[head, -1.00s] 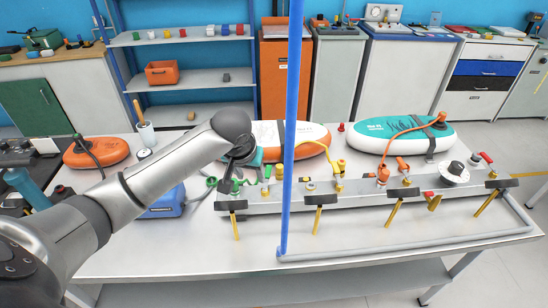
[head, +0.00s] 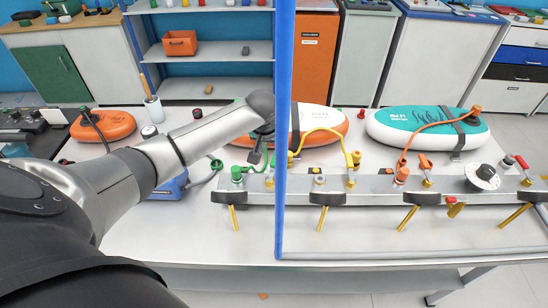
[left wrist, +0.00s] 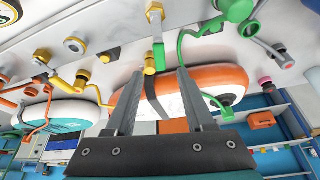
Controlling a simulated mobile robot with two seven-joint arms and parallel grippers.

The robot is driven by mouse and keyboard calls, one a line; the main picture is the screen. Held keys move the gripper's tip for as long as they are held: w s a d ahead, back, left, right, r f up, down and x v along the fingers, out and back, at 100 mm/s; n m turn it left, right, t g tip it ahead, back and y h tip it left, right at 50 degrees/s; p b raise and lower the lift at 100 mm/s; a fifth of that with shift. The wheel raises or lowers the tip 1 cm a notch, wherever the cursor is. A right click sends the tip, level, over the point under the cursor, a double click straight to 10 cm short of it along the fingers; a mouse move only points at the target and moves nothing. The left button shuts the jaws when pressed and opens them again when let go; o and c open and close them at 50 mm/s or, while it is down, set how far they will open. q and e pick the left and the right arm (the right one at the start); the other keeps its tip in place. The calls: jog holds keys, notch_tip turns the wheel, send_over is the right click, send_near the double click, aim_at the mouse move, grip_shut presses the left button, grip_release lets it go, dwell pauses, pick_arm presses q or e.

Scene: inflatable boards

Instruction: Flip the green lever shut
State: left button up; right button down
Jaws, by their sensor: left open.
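In the head view my left gripper (head: 256,158) hangs over the left end of the grey manifold (head: 390,186), beside the green fitting (head: 238,172). There the lever is small and partly hidden by the gripper. My right gripper is not in view.
A blue post (head: 285,110) stands just right of my left gripper in the head view. Yellow (head: 353,160), orange (head: 424,161) and red (head: 521,161) levers line the manifold. An orange board (head: 105,126) and a teal board (head: 425,128) lie behind. The front of the table is clear.

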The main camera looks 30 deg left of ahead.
aim_at(273, 166)
pick_arm(q)
jog(key=shift+b+x, duration=0.7)
jog(key=shift+x, duration=2.45)
grip_shut()
